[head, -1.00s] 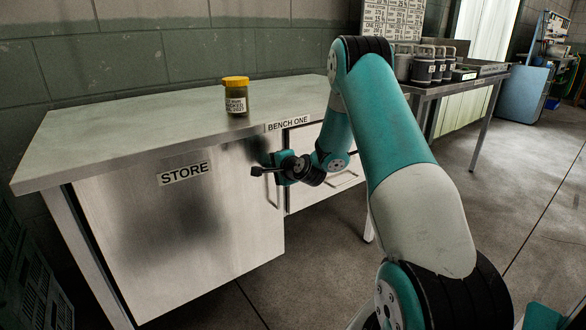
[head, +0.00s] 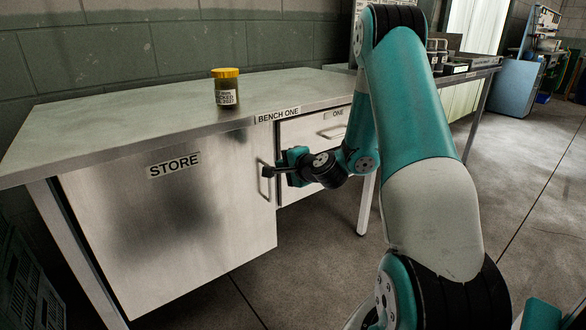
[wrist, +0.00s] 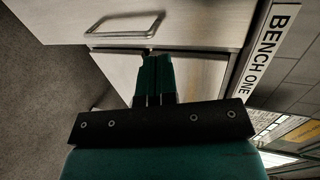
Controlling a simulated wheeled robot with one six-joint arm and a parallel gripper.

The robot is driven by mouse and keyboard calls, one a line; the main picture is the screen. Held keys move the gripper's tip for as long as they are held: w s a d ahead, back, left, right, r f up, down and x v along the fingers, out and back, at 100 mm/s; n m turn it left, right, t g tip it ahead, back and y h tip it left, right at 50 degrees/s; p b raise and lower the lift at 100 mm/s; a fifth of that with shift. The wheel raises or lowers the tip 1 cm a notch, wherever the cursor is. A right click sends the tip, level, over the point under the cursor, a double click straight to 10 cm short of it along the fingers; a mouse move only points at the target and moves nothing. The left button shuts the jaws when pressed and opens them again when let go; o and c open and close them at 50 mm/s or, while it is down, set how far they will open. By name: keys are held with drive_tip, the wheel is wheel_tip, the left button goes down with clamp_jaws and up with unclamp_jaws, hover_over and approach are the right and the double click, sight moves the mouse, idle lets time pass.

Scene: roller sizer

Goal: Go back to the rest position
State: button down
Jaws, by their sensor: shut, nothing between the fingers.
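My gripper (head: 268,171) is shut and empty. In the head view it is in front of the bench, close to the upright handle (head: 262,182) of the STORE door (head: 170,235); I cannot tell whether it touches the handle. The STORE door looks shut. My arm bends down from the right of the head view.
A jar with a yellow lid (head: 227,87) stands on the bench top (head: 130,112) near its front edge. A drawer (head: 312,127) is right of the STORE door. Open floor (head: 500,200) lies to the right.

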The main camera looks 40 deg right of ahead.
drive_tip(key=shift+v, duration=2)
